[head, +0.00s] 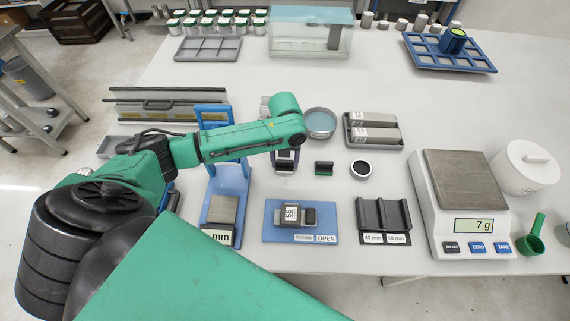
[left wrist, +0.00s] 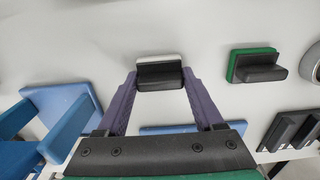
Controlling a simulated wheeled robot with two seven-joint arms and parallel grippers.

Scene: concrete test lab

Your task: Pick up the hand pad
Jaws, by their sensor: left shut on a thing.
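A hand pad (left wrist: 160,76) with a black grip block on a white base is between the fingers of my left gripper (left wrist: 159,83) in the left wrist view. The fingers press on its two ends, so the gripper is shut on it. In the head view my left gripper (head: 285,160) points down over the table, and the forearm hides part of it and the pad. I cannot tell whether the pad still touches the table. A second, similar pad (head: 324,168) with a green base lies just to the right; it also shows in the left wrist view (left wrist: 257,66). My right gripper is not in view.
A round black-rimmed disc (head: 361,169), a grey tray with two blocks (head: 373,146) and a round dish (head: 320,123) are close by. Blue stands (head: 229,180) are left, a blue plate (head: 270,228) in front, a scale (head: 466,230) right.

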